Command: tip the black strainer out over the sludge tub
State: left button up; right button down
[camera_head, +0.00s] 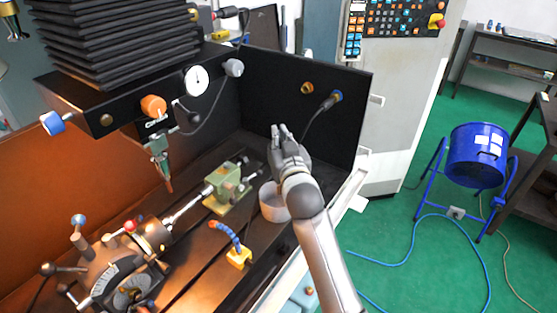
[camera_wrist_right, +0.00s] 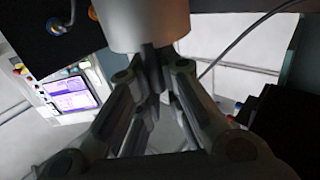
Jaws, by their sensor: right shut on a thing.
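My right gripper (camera_head: 279,131) is raised in front of the black side panel of the machine, its fingertips pointing up and away. In the right wrist view its fingers (camera_wrist_right: 155,72) are closed together on something dark and narrow. I cannot make out the black strainer's shape against the dark panel. A pale grey round tub (camera_head: 272,203), which looks like the sludge tub, stands on the machine bed below and left of my right wrist, partly hidden by my arm. A pale cylinder (camera_wrist_right: 148,22) shows just beyond the fingertips in the wrist view. My left gripper is not seen.
A green vise block (camera_head: 228,186) and a yellow-based blue hose (camera_head: 238,255) stand left of the tub. The indexing chuck (camera_head: 125,270) is at lower left. The probe (camera_head: 160,160) hangs above the bed. A blue drum fan (camera_head: 477,155) stands on the green floor.

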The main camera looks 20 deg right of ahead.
jog(key=shift+w+a+r, duration=0.1)
jog(key=shift+w+r, duration=0.3)
jog(key=shift+w, duration=0.3)
jog(key=shift+s+a+f+n+b, duration=0.15)
jog(key=shift+a+n+b, duration=0.1)
jog(key=shift+a+n, duration=0.25)
jog(key=shift+s+a+f+n+b, duration=0.1)
jog(key=shift+a+n+b, duration=0.15)
jog(key=shift+n, duration=0.45)
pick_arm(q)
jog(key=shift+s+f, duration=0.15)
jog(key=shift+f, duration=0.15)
pick_arm(e)
jog(key=a+f+n, duration=0.3)
jog(key=f+n, duration=0.3)
jog(key=n, duration=0.4)
jog(key=a+f+n, duration=0.2)
jog(key=f+n, duration=0.4)
jog(key=n, duration=0.4)
jog(key=shift+w+a+f+n+h, duration=0.3)
jog(key=shift+w+a+h, duration=0.1)
jog(key=shift+w, duration=0.05)
dwell(0.5)
